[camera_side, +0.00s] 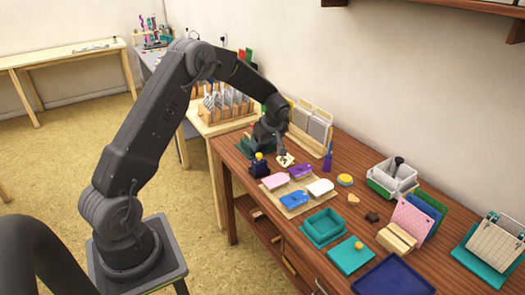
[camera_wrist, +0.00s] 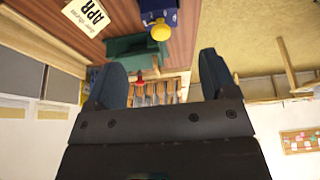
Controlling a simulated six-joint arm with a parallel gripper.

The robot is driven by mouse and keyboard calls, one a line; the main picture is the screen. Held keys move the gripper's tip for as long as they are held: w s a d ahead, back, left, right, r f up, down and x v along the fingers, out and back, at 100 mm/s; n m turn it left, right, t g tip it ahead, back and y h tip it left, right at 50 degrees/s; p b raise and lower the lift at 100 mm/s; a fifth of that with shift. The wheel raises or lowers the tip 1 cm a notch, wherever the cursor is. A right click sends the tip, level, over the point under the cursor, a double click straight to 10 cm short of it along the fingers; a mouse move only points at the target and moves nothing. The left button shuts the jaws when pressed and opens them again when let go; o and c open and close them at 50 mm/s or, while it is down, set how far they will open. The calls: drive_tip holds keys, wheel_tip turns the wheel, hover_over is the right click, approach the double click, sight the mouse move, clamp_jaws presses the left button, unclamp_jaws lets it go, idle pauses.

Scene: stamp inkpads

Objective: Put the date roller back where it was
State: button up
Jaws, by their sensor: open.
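The date roller appears to be the dark blue block with a yellow knob (camera_side: 259,168), upright near the far left edge of the desk. It also shows in the wrist view (camera_wrist: 160,14), cut off by the top edge. My gripper (camera_side: 268,138) is over the far end of the desk, just behind it; the jaws are open and empty in the wrist view (camera_wrist: 161,68). A white card marked APR (camera_wrist: 87,17) lies beside the roller, also in the side view (camera_side: 285,160). A green holder (camera_wrist: 138,48) is beyond the roller, partly hidden by my gripper in the side view.
A light board with colored tag-shaped pads (camera_side: 293,198) lies just in front of the roller. A blue bottle (camera_side: 328,158) and a card rack (camera_side: 310,125) stand toward the wall. Green trays (camera_side: 323,227) and a navy tray (camera_side: 393,278) fill the near side.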

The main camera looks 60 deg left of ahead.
drive_tip(key=s+d+r+m+t+h, duration=0.1)
drive_tip(key=s+d+r+m+t, duration=0.1)
drive_tip(key=s+d+r+m, duration=0.45)
drive_tip(key=s+d+r+m+t+h, duration=0.1)
drive_tip(key=s+d+r+m, duration=0.15)
drive_tip(key=d+r, duration=0.75)
drive_tip(key=s+d+r+m+t+h, duration=0.1)
drive_tip(key=s+d+m, duration=0.3)
drive_tip(key=s, duration=0.5)
drive_tip(key=s+d+r+m+t+h, duration=0.1)
drive_tip(key=s+d+r+m, duration=0.2)
drive_tip(key=s, duration=0.6)
drive_tip(key=d+m, duration=0.2)
drive_tip(key=d, duration=0.1)
drive_tip(key=shift+d+t+h, duration=0.3)
drive_tip(key=shift+d, duration=0.05)
drive_tip(key=shift+s+r, duration=0.1)
